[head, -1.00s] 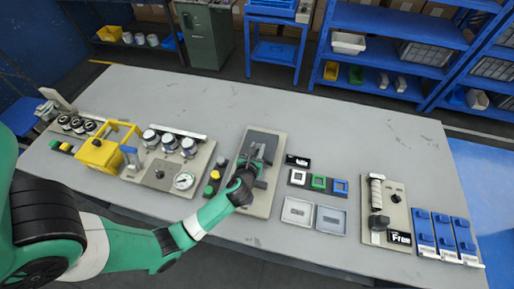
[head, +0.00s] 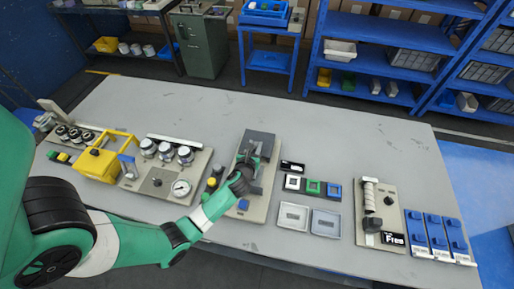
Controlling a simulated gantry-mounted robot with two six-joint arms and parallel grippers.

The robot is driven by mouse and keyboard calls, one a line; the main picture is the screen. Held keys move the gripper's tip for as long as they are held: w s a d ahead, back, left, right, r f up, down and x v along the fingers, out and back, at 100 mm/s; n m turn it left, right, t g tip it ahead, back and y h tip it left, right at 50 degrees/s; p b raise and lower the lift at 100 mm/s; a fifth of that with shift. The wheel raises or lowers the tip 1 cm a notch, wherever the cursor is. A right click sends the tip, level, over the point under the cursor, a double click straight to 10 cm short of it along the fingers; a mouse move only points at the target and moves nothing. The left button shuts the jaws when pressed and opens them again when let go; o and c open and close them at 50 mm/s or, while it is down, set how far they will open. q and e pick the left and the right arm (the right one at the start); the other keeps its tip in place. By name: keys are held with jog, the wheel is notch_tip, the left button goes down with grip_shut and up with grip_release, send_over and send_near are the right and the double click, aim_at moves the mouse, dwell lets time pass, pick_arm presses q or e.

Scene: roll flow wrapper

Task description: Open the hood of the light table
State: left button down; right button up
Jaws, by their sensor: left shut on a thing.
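The light table (head: 258,208) appears to be the beige board in the middle of the bench, with a dark grey hood (head: 262,137) at its far end. My left gripper (head: 255,158) reaches over the board from the front left. It is shut at the near side of the hood. The gripped part is small and mostly hidden by the fingers and wrist, so I cannot tell how far the hood is raised. A small blue piece (head: 243,204) shows on the near part of the board. My right gripper is out of view.
Left of the board stand a yellow frame (head: 98,162) and a panel with jars and a gauge (head: 181,188). To the right are two grey trays (head: 326,222), small coloured frames (head: 313,187), a roller panel (head: 388,213) and blue holders (head: 436,235). The back of the bench is clear.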

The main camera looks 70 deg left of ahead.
pick_arm(q)
jog(key=c, duration=0.6)
grip_release()
jog(key=shift+d, duration=0.1)
jog(key=shift+s+d+r+p, duration=0.2)
jog(key=shift+d+r+p, duration=0.05)
jog(key=shift+d+p, duration=0.05)
jog(key=p+v, duration=0.3)
jog(key=v, duration=0.7)
jog(key=shift+s+d, duration=0.2)
jog(key=shift+s, duration=0.05)
